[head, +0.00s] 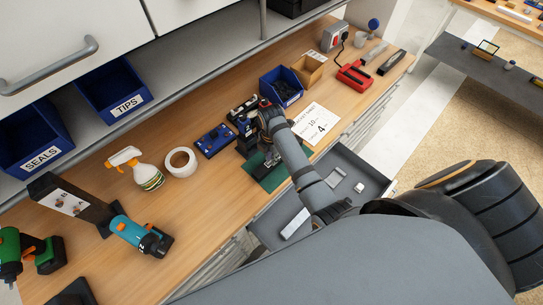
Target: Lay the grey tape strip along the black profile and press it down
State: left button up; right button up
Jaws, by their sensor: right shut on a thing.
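My right gripper (246,136) is low over the middle of the bench, between a blue tray and a green mat. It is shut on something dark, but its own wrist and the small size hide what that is. A long black bar (391,63) lies at the far right of the bench and may be the black profile. I cannot tell if this is the tape strip. My left gripper is out of view.
The green mat (261,176) and a white paper sheet (318,122) lie near the right gripper. An open grey drawer (347,160) juts out below.

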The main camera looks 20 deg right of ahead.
dwell(0.7)
jog(key=o, duration=0.8)
jog(key=shift+c, duration=0.2)
notch_tip(320, 180, up, 7)
jog(key=shift+r, duration=0.2)
